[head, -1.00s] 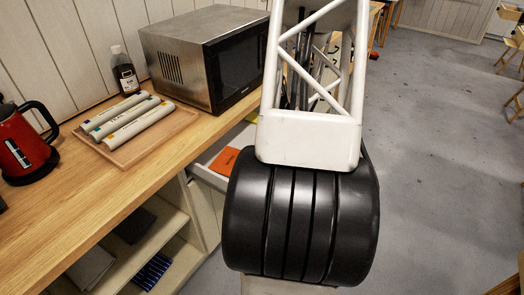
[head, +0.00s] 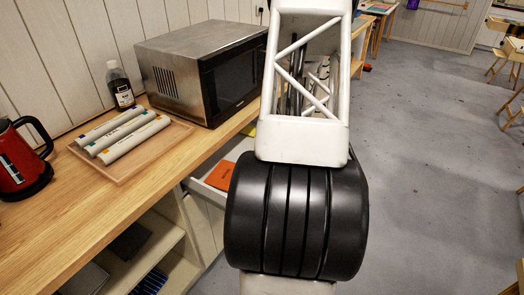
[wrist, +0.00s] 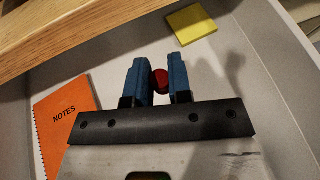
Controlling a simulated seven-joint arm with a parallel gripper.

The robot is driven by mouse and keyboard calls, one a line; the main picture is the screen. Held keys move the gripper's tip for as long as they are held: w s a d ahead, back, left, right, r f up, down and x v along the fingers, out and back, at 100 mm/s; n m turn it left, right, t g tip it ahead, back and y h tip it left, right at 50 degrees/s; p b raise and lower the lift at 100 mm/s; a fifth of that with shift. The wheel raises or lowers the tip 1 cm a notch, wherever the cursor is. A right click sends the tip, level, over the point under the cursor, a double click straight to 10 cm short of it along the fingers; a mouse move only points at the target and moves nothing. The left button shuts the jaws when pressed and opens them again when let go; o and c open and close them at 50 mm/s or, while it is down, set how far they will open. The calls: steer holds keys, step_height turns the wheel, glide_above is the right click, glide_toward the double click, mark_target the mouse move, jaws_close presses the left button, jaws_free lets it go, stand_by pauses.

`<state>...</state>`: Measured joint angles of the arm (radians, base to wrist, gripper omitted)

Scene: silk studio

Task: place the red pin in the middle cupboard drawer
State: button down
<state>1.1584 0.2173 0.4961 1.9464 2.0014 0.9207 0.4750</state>
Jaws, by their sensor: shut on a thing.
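My gripper (wrist: 159,80) shows in the wrist view with its two blue fingers shut on the red pin (wrist: 159,79), of which only a rounded red part shows between them. The gripper and pin are over the inside of an open drawer (wrist: 245,70) with a pale floor. I cannot tell how high the pin is above the floor. In the head view the open drawer (head: 194,185) sticks out below the worktop, and my arm hides the gripper and the pin.
An orange notebook (wrist: 64,120) lies at the drawer's left and a yellow note pad (wrist: 192,24) at its far side. The wooden worktop edge (wrist: 70,35) overhangs the drawer. A microwave (head: 205,70), a tray of rolls (head: 120,180) and a red kettle (head: 18,165) stand on the worktop.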

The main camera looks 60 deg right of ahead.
steer(key=shift+f, duration=2.25)
steer(key=shift+f, duration=1.85)
steer(key=shift+f, duration=0.1)
steer(key=c, duration=1)
jaws_free()
steer(key=shift+c, duration=0.2)
steer(key=shift+v, duration=3.8)
